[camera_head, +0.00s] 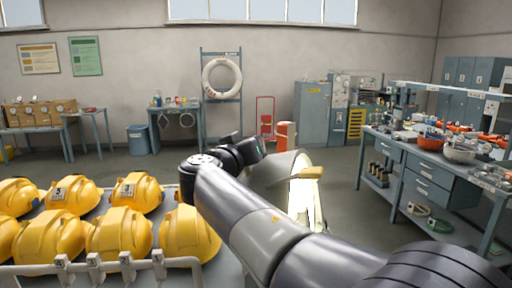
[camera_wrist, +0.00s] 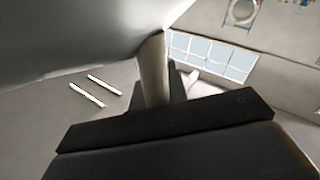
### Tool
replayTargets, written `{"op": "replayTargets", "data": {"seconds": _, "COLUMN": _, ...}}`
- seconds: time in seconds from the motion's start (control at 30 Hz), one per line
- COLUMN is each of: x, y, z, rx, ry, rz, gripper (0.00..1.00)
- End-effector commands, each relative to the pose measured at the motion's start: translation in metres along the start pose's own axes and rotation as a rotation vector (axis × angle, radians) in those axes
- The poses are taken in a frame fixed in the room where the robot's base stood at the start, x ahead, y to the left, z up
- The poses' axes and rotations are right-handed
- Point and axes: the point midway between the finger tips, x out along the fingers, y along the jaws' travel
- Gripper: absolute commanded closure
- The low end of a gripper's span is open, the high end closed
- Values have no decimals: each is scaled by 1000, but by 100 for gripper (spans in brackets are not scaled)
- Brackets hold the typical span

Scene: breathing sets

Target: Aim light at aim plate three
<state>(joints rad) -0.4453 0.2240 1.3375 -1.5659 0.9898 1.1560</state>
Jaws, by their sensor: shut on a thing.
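My gripper (camera_head: 258,148) is at the end of my arm in the middle of the head view, raised above the floor. In the wrist view its dark fingers are shut on a beige rod-like handle (camera_wrist: 153,70). The handle meets a large smooth grey body (camera_wrist: 80,35), which seems to be the light. In the head view a grey flared shape (camera_head: 278,170) beside the gripper looks like the same light, partly hidden by my arm. I cannot make out which thing is aim plate three.
Yellow helmets (camera_head: 120,232) stand in rows on a rack at lower left. A workbench (camera_head: 430,178) with bowls and tools is at right. A pale upright thing with a tan top (camera_head: 306,205) stands behind my arm. The floor beyond is mostly clear.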

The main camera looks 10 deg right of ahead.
Motion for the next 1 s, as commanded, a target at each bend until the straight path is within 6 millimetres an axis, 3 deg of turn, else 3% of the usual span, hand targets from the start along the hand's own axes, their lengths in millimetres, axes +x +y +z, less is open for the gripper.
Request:
{"op": "replayTargets", "data": {"seconds": 0.13, "x": 0, "y": 0, "z": 0, "rx": 3, "ry": -1, "rz": -2, "gripper": 100}}
{"op": "replayTargets", "data": {"seconds": 0.17, "x": 0, "y": 0, "z": 0, "rx": 3, "ry": -2, "rz": -2, "gripper": 84}}
{"op": "replayTargets", "data": {"seconds": 0.4, "x": 0, "y": 0, "z": 0, "rx": 3, "ry": -1, "rz": -1, "gripper": 64}}
{"op": "replayTargets", "data": {"seconds": 0.73, "x": -5, "y": -1, "z": 1, "rx": 4, "ry": 0, "rz": -2, "gripper": 64}}
{"op": "replayTargets", "data": {"seconds": 1.0, "x": -52, "y": -2, "z": 2, "rx": 6, "ry": 3, "rz": -6, "gripper": 64}}
